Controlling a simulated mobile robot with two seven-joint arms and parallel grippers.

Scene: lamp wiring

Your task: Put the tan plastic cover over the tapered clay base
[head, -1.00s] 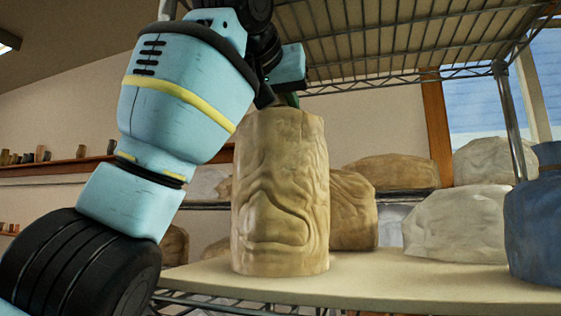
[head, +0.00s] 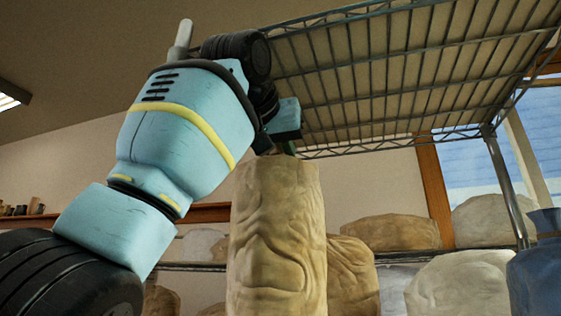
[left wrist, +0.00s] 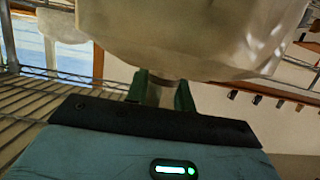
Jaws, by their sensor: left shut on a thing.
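The tan plastic cover (head: 278,240) is a tall, wrinkled, upright sleeve in the middle of the head view. Its lower edge is cut off by the frame. My left gripper (head: 284,146) is at the top of the cover, shut on it. In the left wrist view the green fingers of my left gripper (left wrist: 160,92) are close together against the pale cover (left wrist: 190,35), with a small piece between them. The tapered clay base is not visible, and I cannot tell whether it is inside the cover. My right gripper is not in view.
A wire shelf (head: 400,70) hangs above and to the right. Behind stand another tan wrinkled wrapped piece (head: 352,277), a brown wrapped bundle (head: 390,233) and pale wrapped bundles (head: 462,285). A blue vessel (head: 536,262) is at the right edge.

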